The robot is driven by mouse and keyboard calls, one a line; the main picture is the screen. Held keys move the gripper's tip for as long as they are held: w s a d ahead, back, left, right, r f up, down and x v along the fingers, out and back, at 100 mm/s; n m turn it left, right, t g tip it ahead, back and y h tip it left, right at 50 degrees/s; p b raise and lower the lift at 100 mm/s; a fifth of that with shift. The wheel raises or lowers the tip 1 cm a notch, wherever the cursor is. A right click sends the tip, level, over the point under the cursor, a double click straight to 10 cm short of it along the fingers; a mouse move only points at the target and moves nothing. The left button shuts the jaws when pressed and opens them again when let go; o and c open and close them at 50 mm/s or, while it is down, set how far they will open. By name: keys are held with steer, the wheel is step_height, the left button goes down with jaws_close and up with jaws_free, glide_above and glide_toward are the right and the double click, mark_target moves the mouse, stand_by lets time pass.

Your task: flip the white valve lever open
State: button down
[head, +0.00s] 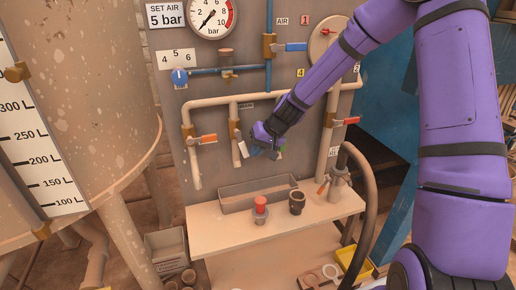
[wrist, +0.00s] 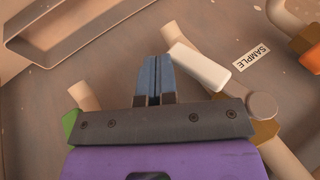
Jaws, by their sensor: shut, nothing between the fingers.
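The white valve lever (wrist: 200,67) shows in the wrist view just right of my fingertips, slanting down to the right towards a brass valve body. In the head view the white lever (head: 243,149) hangs below the brass valve (head: 235,130) on the middle pipe. My gripper (wrist: 154,62) has its two blue fingers shut together with nothing between them. Its tips are close beside the lever's free end; whether they touch it I cannot tell. In the head view my gripper (head: 256,151) is right of the lever and partly covers the pipes behind.
An orange lever (head: 203,139) is to the left and a red lever (head: 347,121) to the right on neighbouring pipes. A SAMPLE label (wrist: 252,57) is near the white lever. Below is a shelf (head: 215,238) with a tray (head: 235,201), a red-topped item (head: 261,204) and a dark cup (head: 297,202).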

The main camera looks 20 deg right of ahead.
steer(key=shift+a+f, duration=0.6)
steer(key=shift+a, duration=0.45)
steer(key=v, duration=1)
steer(key=shift+d, duration=0.35)
steer(key=shift+s+r, duration=0.15)
steer(key=shift+r, duration=0.05)
steer(key=s+d+r+h, duration=0.1)
steer(key=s+r+h, duration=0.1)
steer(key=s+r, duration=0.4)
steer(key=s+d+r+t+h, duration=0.1)
steer(key=s+r, duration=0.5)
steer(key=s, duration=0.9)
steer(key=s+d+r+h, duration=0.2)
steer(key=s+r, duration=0.4)
steer(key=s, duration=0.5)
steer(key=shift+d+r+n+t+h, duration=0.3)
steer(key=shift+d+n+t, duration=0.1)
steer(key=shift+d, duration=0.3)
